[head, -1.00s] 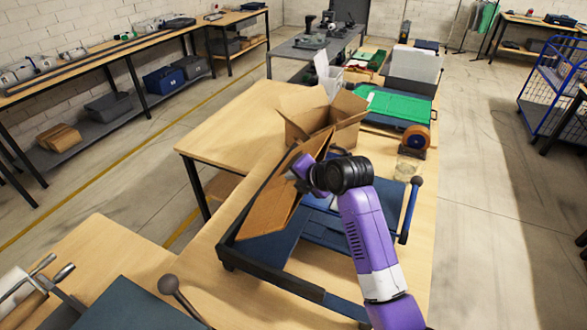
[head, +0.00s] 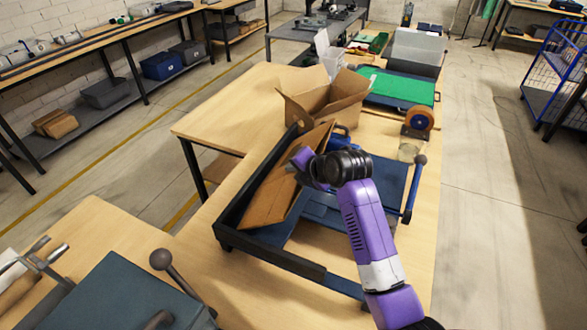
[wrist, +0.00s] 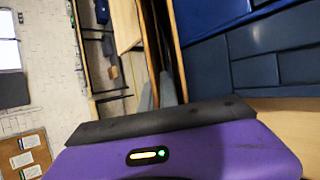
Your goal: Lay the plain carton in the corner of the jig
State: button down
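The plain carton (head: 268,199) is a flat brown board, steeply tilted along the left side of the jig in the head view. In the wrist view it shows nearly edge-on as a narrow brown strip (wrist: 178,50). The jig (head: 270,256) is a blue bed with a raised black fence meeting at a near-left corner. My gripper (head: 301,162) is at the carton's upper right side and appears shut on it. Its grey fingers (wrist: 157,92) stand on either side of the strip in the wrist view. The carton hides part of the jig's left side.
An open brown box (head: 335,101) stands just behind the jig. A tape dispenser (head: 418,122) and a green-topped blue tray (head: 397,88) lie beyond. A lever with a dark knob (head: 415,185) rises at the jig's right. Bare tabletop (head: 230,110) is free at the left.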

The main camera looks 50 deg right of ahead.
jog(key=c, duration=1.5)
grip_release()
jog(key=shift+c, duration=0.2)
jog(key=shift+s, duration=0.1)
jog(key=b+v, duration=0.1)
jog(key=v, duration=0.6)
jog(key=shift+s+r, duration=0.25)
jog(key=shift+s, duration=0.1)
